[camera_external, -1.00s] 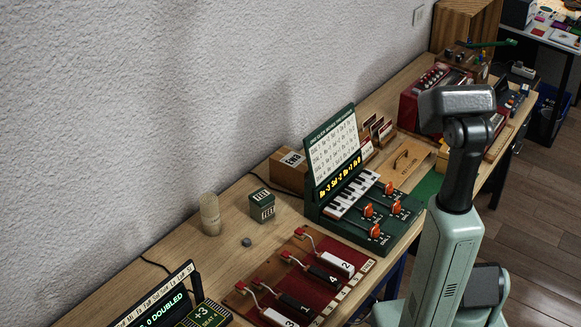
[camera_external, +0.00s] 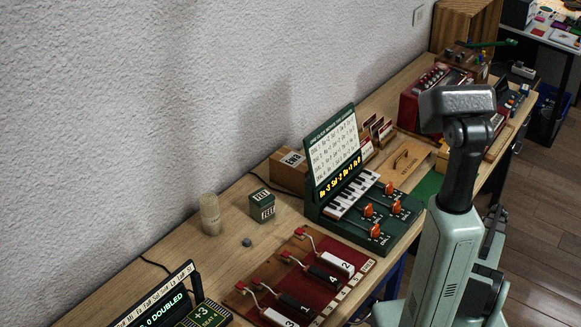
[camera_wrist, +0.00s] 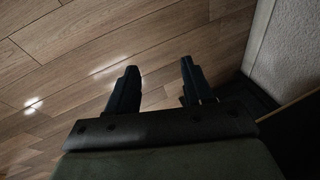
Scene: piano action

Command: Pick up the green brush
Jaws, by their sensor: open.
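I cannot pick out a green brush for certain. A long thin green thing (camera_external: 492,43) at the far end of the bench in the external view may be it, but it is too small to tell. My gripper (camera_wrist: 158,76) shows in the wrist view with its two dark fingers apart and nothing between them. It points at the wooden floor (camera_wrist: 70,60), away from the bench top. In the external view the gripper cannot be made out.
Along the bench stand a green keyboard box (camera_external: 375,215) with orange knobs, a red board (camera_external: 290,280) with numbered levers, a small green box (camera_external: 262,206), a pale cylinder (camera_external: 210,214) and a red device (camera_external: 425,95). The wall (camera_external: 150,110) runs behind.

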